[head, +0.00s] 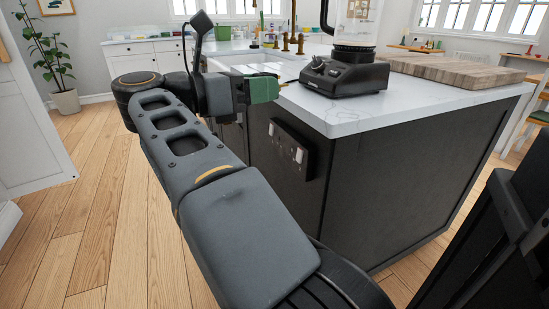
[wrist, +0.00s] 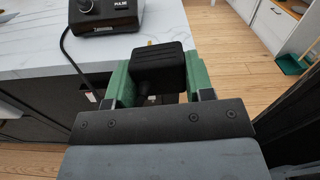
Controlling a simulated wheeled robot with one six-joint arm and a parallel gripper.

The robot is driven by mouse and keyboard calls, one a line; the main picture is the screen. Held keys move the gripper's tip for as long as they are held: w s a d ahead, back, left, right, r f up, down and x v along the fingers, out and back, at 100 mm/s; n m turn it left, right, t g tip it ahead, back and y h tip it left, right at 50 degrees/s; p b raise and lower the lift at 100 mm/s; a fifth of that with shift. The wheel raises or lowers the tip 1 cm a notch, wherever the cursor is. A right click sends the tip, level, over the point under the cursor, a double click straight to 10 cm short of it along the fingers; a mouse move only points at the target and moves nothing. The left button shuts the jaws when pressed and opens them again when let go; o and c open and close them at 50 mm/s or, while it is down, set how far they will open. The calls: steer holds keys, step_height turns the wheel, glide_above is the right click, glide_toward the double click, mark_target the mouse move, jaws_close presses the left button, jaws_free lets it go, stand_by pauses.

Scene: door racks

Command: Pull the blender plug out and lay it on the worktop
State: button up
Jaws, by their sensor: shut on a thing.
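My gripper (head: 264,89) has green fingers and is raised beside the worktop's (head: 400,112) near-left edge. In the wrist view my gripper (wrist: 158,76) is shut on the black blender plug (wrist: 160,57), with one finger on each side. A small brass-coloured pin shows at the plug's far end. The plug is clear of the socket panel (head: 291,149) on the island's dark side, which shows no plug in it. The blender (head: 345,73) stands on the worktop; its base (wrist: 104,16) also shows in the wrist view. A black cord (wrist: 66,50) runs from it over the worktop edge.
A wooden board (head: 455,70) lies right of the blender. A sink (head: 245,62) is behind my gripper. The white marble surface (wrist: 30,45) in front of the blender is bare. Wooden floor (head: 90,200) is open at left.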

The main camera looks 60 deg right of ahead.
steer(key=shift+m+b, duration=0.45)
steer(key=shift+m, duration=0.15)
steer(key=shift+r, duration=0.1)
steer(key=shift+r+t+y+p, duration=0.1)
steer(key=shift+t+y+p, duration=0.3)
steer(key=shift+t+y, duration=0.4)
steer(key=shift+y, duration=0.6)
